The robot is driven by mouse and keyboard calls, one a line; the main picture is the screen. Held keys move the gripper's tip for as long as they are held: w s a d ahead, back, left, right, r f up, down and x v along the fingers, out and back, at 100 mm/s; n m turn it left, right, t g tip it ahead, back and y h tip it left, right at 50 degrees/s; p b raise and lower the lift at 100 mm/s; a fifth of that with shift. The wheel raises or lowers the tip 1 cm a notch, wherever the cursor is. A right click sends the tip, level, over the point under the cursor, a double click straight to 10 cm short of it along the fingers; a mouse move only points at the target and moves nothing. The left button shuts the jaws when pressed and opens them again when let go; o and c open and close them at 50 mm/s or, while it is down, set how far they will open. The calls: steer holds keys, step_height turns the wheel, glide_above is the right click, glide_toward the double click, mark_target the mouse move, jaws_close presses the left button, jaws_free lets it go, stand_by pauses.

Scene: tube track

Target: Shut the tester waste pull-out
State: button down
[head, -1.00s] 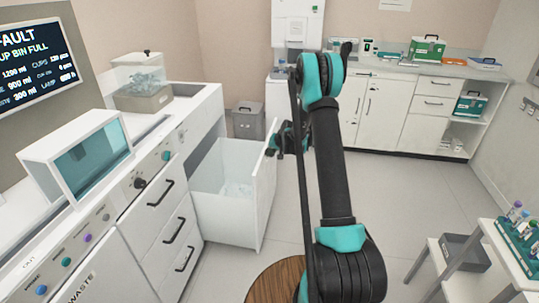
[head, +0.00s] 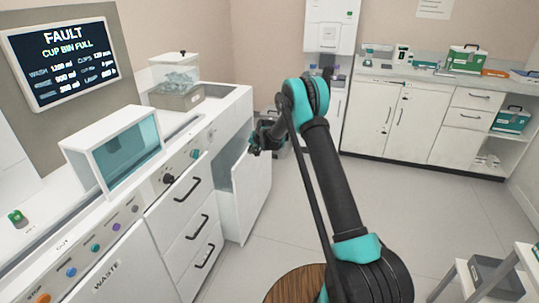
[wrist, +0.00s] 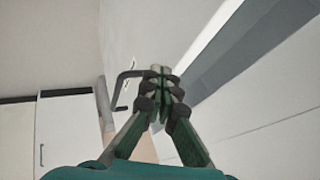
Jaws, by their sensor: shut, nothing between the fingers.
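The white waste pull-out (head: 252,185) stands partly open at the end of the white tester cabinet. A dark bar handle (wrist: 120,90) shows just left of the fingers, against a pale surface. I cannot tell whether the fingers touch the panel.
The tester's drawers (head: 187,215) with dark handles are closed on the left. Its screen (head: 62,60) reads FAULT, CUP BIN FULL. A grey bin is mostly hidden behind my arm. A small table (head: 490,275) stands at lower right. The middle floor (head: 410,200) is clear.

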steer(key=w+a, duration=0.3)
steer(key=a, duration=0.8)
steer(key=shift+w+a, duration=0.35)
